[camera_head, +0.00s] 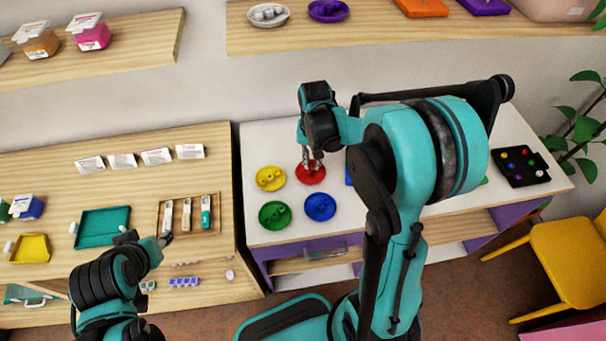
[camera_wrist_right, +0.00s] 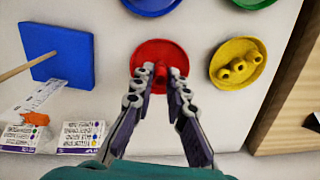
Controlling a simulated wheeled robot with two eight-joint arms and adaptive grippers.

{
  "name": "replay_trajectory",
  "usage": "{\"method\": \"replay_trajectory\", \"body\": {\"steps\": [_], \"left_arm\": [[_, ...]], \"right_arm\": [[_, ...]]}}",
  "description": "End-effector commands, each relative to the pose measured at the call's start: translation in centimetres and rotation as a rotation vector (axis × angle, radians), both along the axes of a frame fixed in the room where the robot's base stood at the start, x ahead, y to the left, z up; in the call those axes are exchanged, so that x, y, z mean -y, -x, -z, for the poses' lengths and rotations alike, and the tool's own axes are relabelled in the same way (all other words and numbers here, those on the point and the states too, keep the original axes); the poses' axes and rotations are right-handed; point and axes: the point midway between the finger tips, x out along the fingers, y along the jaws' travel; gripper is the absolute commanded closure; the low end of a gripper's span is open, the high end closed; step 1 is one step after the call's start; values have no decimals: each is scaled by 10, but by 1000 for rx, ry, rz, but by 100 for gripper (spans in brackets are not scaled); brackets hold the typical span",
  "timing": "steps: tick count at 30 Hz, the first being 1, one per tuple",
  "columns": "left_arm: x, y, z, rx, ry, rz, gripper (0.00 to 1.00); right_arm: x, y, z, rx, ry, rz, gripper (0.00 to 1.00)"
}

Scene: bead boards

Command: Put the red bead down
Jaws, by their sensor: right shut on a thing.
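A round red dish (camera_head: 311,175) lies on the white table, and it also shows in the right wrist view (camera_wrist_right: 150,50). My right gripper (camera_head: 312,161) points down over this dish, and in the wrist view its two fingers (camera_wrist_right: 161,78) reach across the dish. It is shut on the red bead, which is mostly hidden between the fingertips and hard to tell from the red dish. I cannot tell whether the bead touches the dish. My left gripper (camera_head: 166,239) is at the left wooden table, beside a tray with upright tools; its fingers are too small to read.
Yellow (camera_head: 270,178), green (camera_head: 275,215) and blue (camera_head: 320,207) dishes stand close around the red one. A blue square board (camera_wrist_right: 58,52) with a thin stick and printed cards (camera_wrist_right: 82,135) lie nearby. A black board (camera_head: 522,167) with coloured beads is at the far right.

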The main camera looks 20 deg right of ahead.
Motion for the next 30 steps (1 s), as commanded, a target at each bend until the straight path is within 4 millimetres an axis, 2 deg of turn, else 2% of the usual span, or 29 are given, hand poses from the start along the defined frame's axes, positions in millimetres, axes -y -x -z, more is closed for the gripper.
{"method": "replay_trajectory", "body": {"steps": [3,6,10,16,24,30], "left_arm": [[0,0,6,0,0,0,61],[0,0,7,0,0,0,61],[0,0,11,0,0,0,61],[0,0,23,0,0,0,61],[0,0,22,0,0,0,61],[0,0,29,0,0,0,61]], "right_arm": [[-15,-6,11,0,0,-2,93],[-20,-8,14,0,0,1,93],[-21,-8,25,0,0,1,93],[-21,-8,54,0,0,1,93],[-20,-8,54,0,2,2,93],[-19,-8,62,0,4,2,93]]}}
